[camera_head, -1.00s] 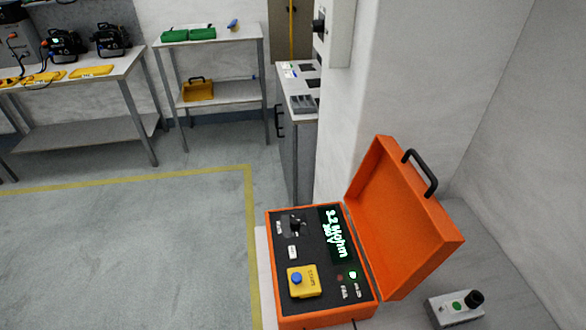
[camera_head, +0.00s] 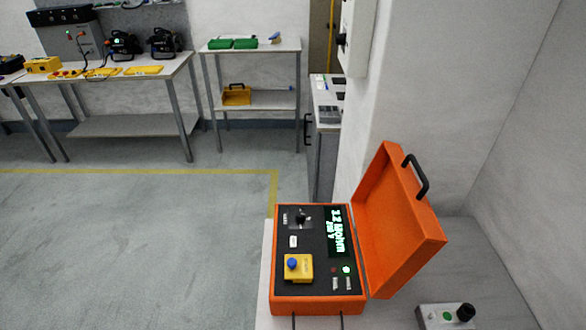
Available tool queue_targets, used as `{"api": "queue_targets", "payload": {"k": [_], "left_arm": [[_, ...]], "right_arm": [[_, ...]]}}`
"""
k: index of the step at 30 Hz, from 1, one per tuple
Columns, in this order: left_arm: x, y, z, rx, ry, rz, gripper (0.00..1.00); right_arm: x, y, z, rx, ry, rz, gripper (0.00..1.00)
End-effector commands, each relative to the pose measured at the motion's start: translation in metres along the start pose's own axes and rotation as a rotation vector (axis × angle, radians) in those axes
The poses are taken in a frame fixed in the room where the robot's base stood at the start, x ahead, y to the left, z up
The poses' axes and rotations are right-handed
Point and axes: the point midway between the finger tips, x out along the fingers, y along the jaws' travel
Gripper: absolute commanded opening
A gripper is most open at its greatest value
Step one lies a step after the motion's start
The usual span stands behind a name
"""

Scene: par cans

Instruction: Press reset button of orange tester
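The orange tester (camera_head: 318,303) is an open case on a light bench at the lower middle, its lid (camera_head: 395,225) raised to the right. Its black panel has a green lit display (camera_head: 338,232), a black knob (camera_head: 299,217), and a small white button or label (camera_head: 293,241). A yellow box (camera_head: 304,266) with a blue button (camera_head: 292,264) sits lower on the panel. Red and green indicators are beside it. The lettering is too small to tell which control is reset. Neither of my grippers is in view.
A grey box (camera_head: 440,317) with a green button and black knob stands right of the tester. A wall and pillar (camera_head: 400,110) rise behind it. Worktables (camera_head: 110,90) with equipment line the back. The floor (camera_head: 120,250) at left is clear.

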Motion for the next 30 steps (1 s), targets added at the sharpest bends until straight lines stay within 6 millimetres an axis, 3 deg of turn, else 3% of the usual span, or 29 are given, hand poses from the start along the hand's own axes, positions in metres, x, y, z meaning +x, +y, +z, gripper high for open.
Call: {"api": "queue_targets", "payload": {"k": [30], "left_arm": [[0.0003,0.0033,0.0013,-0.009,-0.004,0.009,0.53]], "right_arm": [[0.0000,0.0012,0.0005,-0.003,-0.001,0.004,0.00]]}}
